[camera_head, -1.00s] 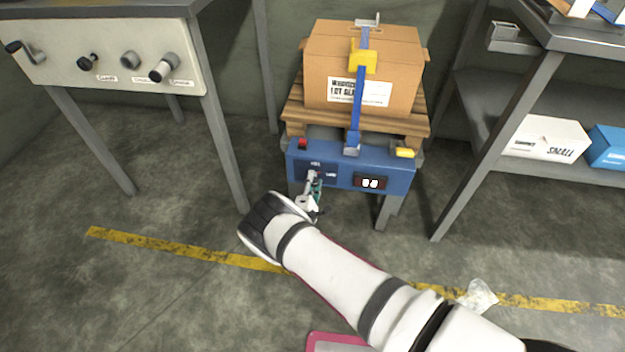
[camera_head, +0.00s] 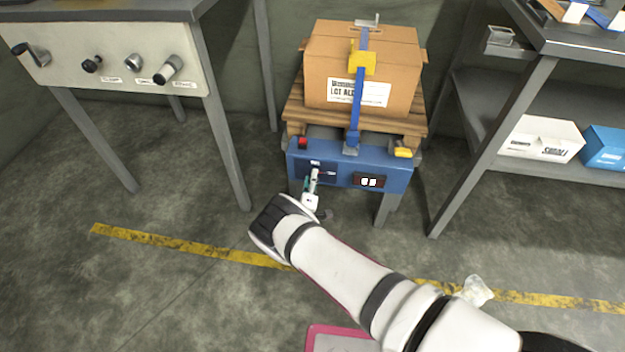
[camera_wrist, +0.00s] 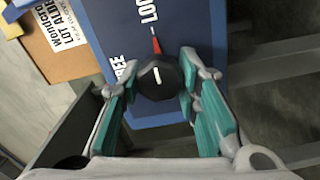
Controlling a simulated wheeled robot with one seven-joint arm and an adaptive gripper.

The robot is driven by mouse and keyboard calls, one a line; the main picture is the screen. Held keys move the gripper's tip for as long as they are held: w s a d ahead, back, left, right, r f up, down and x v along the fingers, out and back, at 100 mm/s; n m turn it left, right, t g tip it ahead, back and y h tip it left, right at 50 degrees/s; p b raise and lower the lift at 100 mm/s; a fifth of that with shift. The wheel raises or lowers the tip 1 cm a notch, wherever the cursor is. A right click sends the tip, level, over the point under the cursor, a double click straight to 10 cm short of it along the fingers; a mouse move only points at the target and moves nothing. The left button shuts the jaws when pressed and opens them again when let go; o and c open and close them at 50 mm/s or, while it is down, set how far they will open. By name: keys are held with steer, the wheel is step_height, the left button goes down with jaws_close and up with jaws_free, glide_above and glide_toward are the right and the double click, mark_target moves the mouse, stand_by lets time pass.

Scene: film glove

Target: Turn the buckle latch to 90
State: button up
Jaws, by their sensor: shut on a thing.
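The buckle latch shows in the wrist view as a black round knob (camera_wrist: 160,77) with a short white mark on top. It sits on a blue panel (camera_wrist: 97,22). A red pointer (camera_wrist: 155,44) shows beside the knob, on the side of the letters "LOC"; letters ending in "EE" show to the left. My gripper (camera_wrist: 160,82) has its two teal fingers on either side of the knob, shut on it. In the head view my gripper (camera_head: 313,183) is at the left front of the blue strapping unit (camera_head: 399,180), and it largely hides the knob.
A strapped carton (camera_head: 318,66) sits on a wooden pallet (camera_head: 417,123) behind the unit. The unit also has a red button (camera_head: 303,143), a yellow part (camera_head: 403,152) and a small display (camera_head: 369,182). A bench with knobs (camera_head: 120,67) stands left, shelves (camera_head: 530,175) right.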

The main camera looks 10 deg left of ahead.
stand_by(0.3)
steer(key=o, duration=1.2)
steer(key=s, duration=1.2)
steer(key=shift+a, duration=0.2)
